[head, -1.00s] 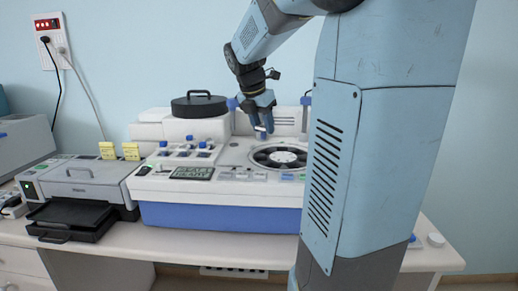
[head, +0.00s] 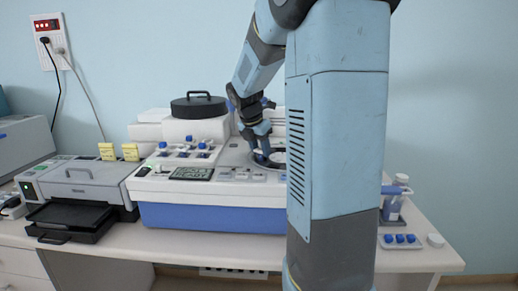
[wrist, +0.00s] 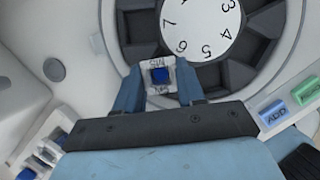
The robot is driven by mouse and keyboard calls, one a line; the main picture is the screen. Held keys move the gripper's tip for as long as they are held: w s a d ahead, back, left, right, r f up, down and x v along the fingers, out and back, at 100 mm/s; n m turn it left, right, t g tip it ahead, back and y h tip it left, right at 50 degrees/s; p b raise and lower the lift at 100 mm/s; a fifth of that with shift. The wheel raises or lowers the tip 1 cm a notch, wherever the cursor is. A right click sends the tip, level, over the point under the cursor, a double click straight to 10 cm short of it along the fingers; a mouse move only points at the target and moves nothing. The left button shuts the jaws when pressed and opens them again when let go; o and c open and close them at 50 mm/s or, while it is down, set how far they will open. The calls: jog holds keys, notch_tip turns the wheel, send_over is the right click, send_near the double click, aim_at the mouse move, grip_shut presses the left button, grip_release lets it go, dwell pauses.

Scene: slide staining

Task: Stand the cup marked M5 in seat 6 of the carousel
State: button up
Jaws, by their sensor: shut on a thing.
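The carousel (wrist: 262,20) has dark seats around a white numbered disc (wrist: 200,25). The cup appears over the ring in line with the number 6, partly covering that seat; I cannot tell its height or whether it touches the seat. In the head view my gripper (head: 262,150) is at the left side of the carousel (head: 277,163), whose right part is hidden behind my arm.
Several blue-topped cups (head: 190,150) stand on the machine's left deck, also at the wrist view's lower left (wrist: 45,150). A blue ADD button (wrist: 273,112) and a green one (wrist: 306,91) lie right of my gripper. A black lid (head: 198,106) sits behind. A printer (head: 80,190) stands left.

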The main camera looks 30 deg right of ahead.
jog(key=shift+f, duration=0.35)
jog(key=o, duration=1)
jog(key=shift+r, duration=0.15)
jog(key=shift+r, duration=0.25)
jog(key=v, duration=1.1)
jog(key=shift+s+a+f+m+t+y, duration=0.8)
jog(key=shift+s+a+m, duration=1.65)
jog(key=shift+s+m, duration=1.45)
jog(key=shift+s+a+f+m+t+y, duration=0.5)
jog(key=shift+s+a+f+m, duration=0.55)
jog(key=shift+s+a+m, duration=2.15)
jog(key=shift+s+a+f+m+t+y, duration=0.8)
jog(key=shift+s+a+m, duration=0.95)
jog(key=shift+s+m, duration=2.8)
